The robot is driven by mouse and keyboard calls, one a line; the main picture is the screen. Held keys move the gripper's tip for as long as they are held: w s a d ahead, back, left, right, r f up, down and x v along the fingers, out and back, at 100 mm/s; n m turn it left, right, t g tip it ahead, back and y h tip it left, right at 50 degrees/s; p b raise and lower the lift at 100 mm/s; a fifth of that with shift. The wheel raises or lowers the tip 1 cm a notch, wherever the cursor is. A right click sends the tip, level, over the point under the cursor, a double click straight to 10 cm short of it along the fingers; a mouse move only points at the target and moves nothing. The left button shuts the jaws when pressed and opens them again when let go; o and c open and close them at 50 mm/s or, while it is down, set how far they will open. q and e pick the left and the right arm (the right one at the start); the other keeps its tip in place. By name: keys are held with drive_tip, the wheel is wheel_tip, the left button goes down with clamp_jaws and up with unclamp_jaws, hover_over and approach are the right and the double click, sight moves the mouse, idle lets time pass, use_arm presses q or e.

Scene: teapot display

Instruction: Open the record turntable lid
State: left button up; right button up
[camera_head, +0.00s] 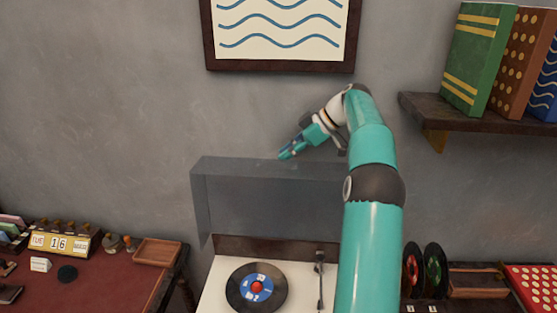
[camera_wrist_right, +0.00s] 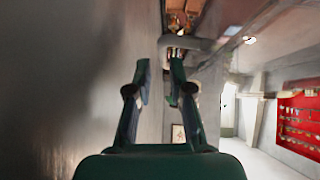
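The record turntable (camera_head: 215,300) is at the bottom centre of the head view, with a white deck, a black record (camera_head: 239,298) with a blue label, and a tonearm (camera_head: 320,283). Its clear lid (camera_head: 265,205) stands raised at the back, close to the wall, and the deck is uncovered. My right gripper (camera_head: 284,154) is at the lid's top edge; I cannot tell if it touches. In the right wrist view its two fingers (camera_wrist_right: 160,85) are apart with nothing between them. My right arm hides the lid's right part. My left gripper is not in view.
A red-topped table (camera_head: 110,285) with a calendar (camera_head: 60,242) and a small wooden tray (camera_head: 157,252) is at left. A shelf (camera_head: 480,115) with books is at upper right. A framed picture (camera_head: 280,30) hangs above the lid. Records (camera_head: 433,270) stand at right.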

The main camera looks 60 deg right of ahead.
drive_tip(key=shift+v, duration=1.2)
